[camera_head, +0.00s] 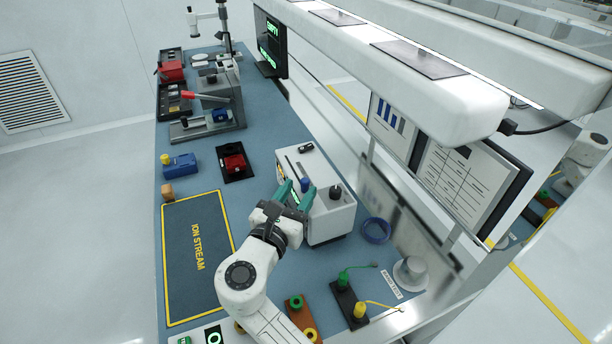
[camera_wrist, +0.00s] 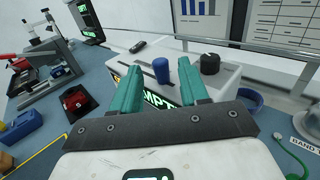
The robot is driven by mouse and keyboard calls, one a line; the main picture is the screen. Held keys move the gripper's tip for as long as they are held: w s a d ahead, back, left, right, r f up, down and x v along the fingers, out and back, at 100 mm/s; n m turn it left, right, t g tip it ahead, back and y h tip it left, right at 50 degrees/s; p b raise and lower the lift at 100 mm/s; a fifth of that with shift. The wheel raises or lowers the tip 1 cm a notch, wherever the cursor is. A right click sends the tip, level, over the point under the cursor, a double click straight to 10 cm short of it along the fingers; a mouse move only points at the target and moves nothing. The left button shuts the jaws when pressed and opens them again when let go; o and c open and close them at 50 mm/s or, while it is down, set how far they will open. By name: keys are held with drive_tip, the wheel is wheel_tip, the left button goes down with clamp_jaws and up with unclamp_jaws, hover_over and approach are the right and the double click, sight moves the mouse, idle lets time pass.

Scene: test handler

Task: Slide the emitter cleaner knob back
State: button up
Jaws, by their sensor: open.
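A white box (camera_head: 326,221) stands on the blue bench, with a slot in its top. A blue knob (camera_head: 305,184) stands upright on its top and looks like the cleaner knob. It also shows in the wrist view (camera_wrist: 161,70). My gripper (camera_head: 296,191) is open, with two teal fingers pointing at the box. In the wrist view the blue knob appears between and just beyond the fingertips (camera_wrist: 162,74), with a gap on both sides. I see no contact. My fingers partly cover the green lettering on the box's front.
A black knob (camera_head: 336,192) stands on the box right of the blue one. A blue ring (camera_head: 376,231) lies to the right. The yellow-edged ION STREAM mat (camera_head: 190,285) lies left, clear. A red part in a black tray (camera_head: 235,164) and a blue block (camera_head: 181,166) lie further back.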

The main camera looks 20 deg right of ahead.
sight(303, 184)
drive_tip(key=shift+x, duration=2.15)
clamp_jaws()
